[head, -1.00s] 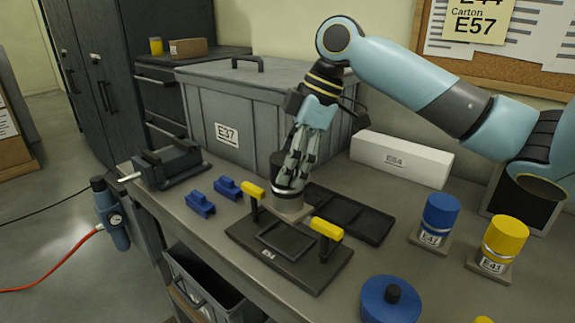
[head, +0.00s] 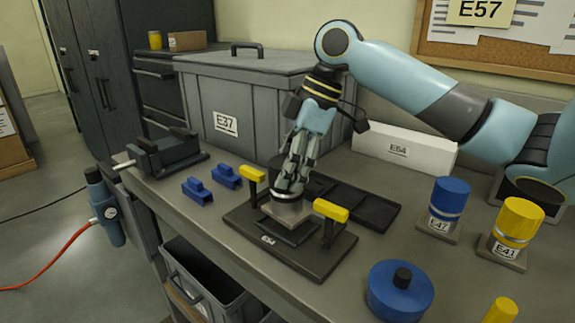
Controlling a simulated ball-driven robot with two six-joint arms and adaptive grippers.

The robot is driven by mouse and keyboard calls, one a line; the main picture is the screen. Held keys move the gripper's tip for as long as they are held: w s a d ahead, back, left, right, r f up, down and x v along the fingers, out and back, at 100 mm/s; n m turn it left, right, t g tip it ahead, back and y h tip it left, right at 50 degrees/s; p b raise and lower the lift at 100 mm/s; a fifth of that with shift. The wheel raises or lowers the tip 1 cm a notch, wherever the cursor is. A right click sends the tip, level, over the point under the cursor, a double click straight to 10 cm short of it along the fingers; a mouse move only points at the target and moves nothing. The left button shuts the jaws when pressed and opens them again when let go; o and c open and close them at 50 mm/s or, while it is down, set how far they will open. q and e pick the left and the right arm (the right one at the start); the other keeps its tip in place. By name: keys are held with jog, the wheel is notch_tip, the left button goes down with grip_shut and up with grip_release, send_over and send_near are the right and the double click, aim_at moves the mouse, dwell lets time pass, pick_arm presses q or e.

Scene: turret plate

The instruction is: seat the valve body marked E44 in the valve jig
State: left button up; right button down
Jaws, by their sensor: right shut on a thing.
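My right gripper (head: 294,182) points down and is shut on a dark valve body (head: 289,208) with a silver band and a square base plate. No mark on the held body can be read, and the fingers hide part of it. The valve jig (head: 312,262) is a dark plate with a shallow square frame and two yellow-topped clamps (head: 331,210), one on each side. The body is over the jig's frame, between the clamps. I cannot tell whether its base touches the frame. My left gripper is out of view.
A dark tray (head: 375,213) lies behind the jig. A blue E47 body (head: 449,200) and a yellow E41 body (head: 514,222) stand at right, with a blue round part (head: 399,290) in front. Blue blocks (head: 198,191) and a vise (head: 163,153) are at left. Grey E37 bin (head: 250,115) stands behind.

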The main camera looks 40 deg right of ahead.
jog(key=shift+f, duration=0.15)
dwell(0.3)
jog(key=shift+f, duration=0.6)
jog(key=shift+f, duration=0.7)
dwell(1.2)
jog(key=shift+c, duration=1.5)
grip_release()
jog(key=v, duration=1.2)
jog(key=shift+f, duration=0.1)
